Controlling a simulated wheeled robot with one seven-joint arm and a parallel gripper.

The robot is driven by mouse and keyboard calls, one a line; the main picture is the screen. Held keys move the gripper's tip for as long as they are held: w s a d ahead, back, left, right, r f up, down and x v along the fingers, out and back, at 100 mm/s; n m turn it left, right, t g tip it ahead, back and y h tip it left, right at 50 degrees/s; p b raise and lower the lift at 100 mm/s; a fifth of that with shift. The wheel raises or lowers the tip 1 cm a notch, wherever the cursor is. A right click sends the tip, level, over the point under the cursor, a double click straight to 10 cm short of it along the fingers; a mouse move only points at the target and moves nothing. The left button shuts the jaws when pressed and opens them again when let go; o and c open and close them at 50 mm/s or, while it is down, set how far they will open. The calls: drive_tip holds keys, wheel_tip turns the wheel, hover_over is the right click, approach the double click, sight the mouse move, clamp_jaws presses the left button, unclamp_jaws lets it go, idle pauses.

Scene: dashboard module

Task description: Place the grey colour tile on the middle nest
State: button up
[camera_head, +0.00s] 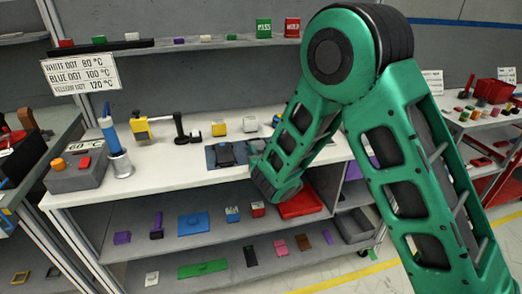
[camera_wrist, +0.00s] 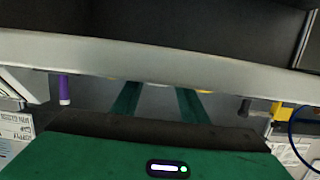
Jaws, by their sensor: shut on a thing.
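My gripper (camera_head: 254,160) is low over the front of the white bench, just right of a dark blue pad with a dark block (camera_head: 226,154) on it. In the wrist view two green finger strips (camera_wrist: 157,102) reach out beneath a broad grey band. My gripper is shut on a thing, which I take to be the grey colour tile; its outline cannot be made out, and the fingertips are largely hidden. I cannot make out which spot is the middle nest.
A grey box (camera_head: 75,175) and a blue-handled tool (camera_head: 115,150) stand at left. A red tray (camera_head: 300,203) is on the shelf below.

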drive_tip(key=shift+f, duration=0.1)
drive_tip(key=o, duration=1.1)
drive_tip(key=shift+c, duration=0.2)
drive_tip(key=v, duration=1.2)
